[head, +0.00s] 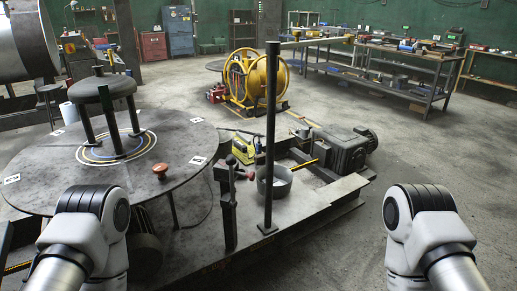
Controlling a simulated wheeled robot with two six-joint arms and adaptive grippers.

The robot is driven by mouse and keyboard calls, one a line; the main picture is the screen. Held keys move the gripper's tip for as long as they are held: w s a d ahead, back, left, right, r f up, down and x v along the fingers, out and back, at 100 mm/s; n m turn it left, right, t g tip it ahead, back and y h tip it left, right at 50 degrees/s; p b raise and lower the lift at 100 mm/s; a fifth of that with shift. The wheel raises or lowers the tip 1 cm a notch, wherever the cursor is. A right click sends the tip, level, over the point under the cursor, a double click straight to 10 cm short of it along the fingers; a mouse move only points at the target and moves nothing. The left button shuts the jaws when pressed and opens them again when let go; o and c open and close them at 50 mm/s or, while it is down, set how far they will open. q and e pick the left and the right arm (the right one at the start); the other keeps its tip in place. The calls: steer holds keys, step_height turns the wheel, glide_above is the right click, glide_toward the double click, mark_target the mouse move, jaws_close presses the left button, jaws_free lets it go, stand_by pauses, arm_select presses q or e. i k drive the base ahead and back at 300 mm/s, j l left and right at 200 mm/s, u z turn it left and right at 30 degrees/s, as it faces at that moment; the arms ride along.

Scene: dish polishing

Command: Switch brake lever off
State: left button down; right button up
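A round dark table (60,180) fills the left of the head view. A machine base (300,220) with several levers and posts stands right of it. I cannot tell for sure which of these is the brake lever. Only white links of my left and right arms show at the lower left and right; both grippers are out of view.
A three-legged stand (104,92) is on the round table, with a copper-coloured knob (160,170) nearby. A motor (345,148) sits behind. Floor at right is clear.

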mark_target(230, 160)
steer(key=i+l, duration=0.85)
steer(key=l, duration=0.25)
steer(key=i+l, duration=0.45)
steer(key=l, duration=0.1)
